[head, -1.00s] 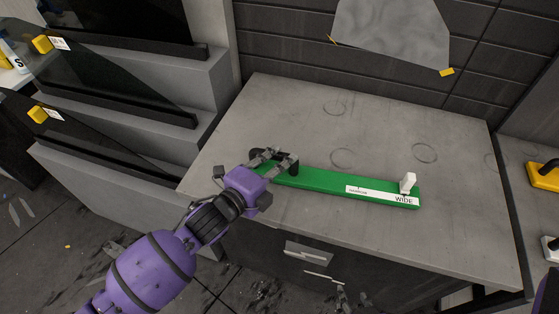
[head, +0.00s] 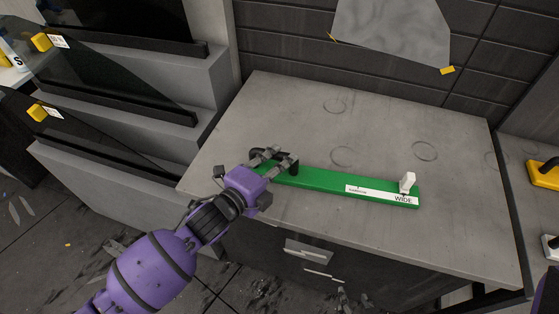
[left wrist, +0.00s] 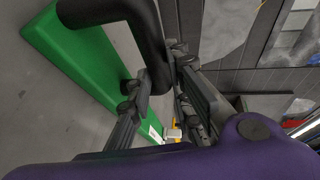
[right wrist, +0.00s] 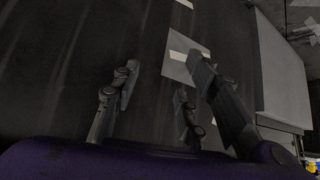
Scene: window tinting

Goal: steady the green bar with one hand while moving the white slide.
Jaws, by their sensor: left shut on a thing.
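The green bar (head: 325,181) lies flat on the grey counter, with a white label strip reading "WIDE" at its right end. The white slide (head: 407,182) stands upright on the bar's right end, by that label. My left gripper (head: 277,158) is shut on the black handle at the bar's left end. The left wrist view shows the black handle (left wrist: 150,40) between the fingers, with the green bar (left wrist: 85,55) beside it. My right gripper (right wrist: 165,80) is open and empty in the right wrist view, in front of a dark drawer front.
The grey counter (head: 300,105) is clear around the bar apart from faint ring marks. A yellow-handled tool (head: 545,174) lies on a surface to the right. Stepped shelves with dark glass panels (head: 120,75) stand on the left. A grey sheet (head: 390,35) hangs on the back wall.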

